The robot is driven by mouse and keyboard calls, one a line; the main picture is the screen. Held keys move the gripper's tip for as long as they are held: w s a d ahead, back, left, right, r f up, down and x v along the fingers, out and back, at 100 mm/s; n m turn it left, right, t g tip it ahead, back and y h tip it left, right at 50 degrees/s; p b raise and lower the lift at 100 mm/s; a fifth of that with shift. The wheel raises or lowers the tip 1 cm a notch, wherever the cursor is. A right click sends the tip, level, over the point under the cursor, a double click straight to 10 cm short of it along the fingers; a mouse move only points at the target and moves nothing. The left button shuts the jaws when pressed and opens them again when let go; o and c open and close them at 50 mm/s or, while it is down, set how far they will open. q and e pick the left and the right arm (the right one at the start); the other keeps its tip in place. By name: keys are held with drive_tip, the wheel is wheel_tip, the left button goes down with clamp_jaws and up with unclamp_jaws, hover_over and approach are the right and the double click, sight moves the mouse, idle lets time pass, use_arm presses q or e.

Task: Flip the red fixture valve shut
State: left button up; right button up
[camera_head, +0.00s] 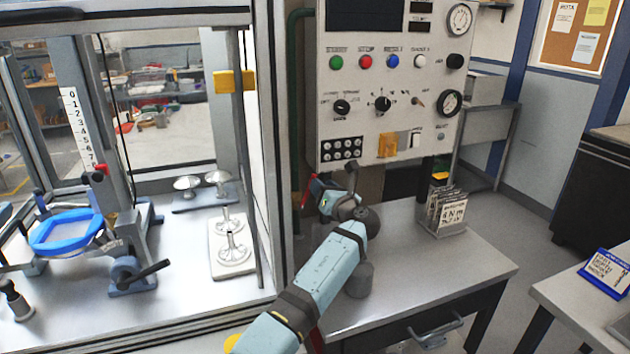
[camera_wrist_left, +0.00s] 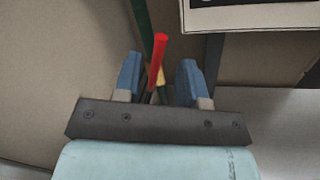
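The red valve handle (camera_wrist_left: 158,60) shows in the left wrist view as a red lever standing up between my left gripper's blue fingers, with a small yellowish part below it. My left gripper (camera_wrist_left: 158,80) is open, with its fingers apart on either side of the handle and a visible gap to each. In the head view, a bit of red (camera_head: 313,190) shows beside my left gripper (camera_head: 322,192), below the control panel and left of it. My wrist partly hides that spot. My right gripper is not in view.
A green pipe (camera_head: 294,100) runs down beside the control panel (camera_head: 390,80). The glass-walled enclosure's frame (camera_head: 265,150) stands close to the left of my arm. A grey table (camera_head: 430,270) with a card holder (camera_head: 445,212) lies below and to the right.

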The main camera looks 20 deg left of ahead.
use_arm(q)
drive_tip(key=v, duration=0.8)
drive_tip(key=shift+d, duration=0.15)
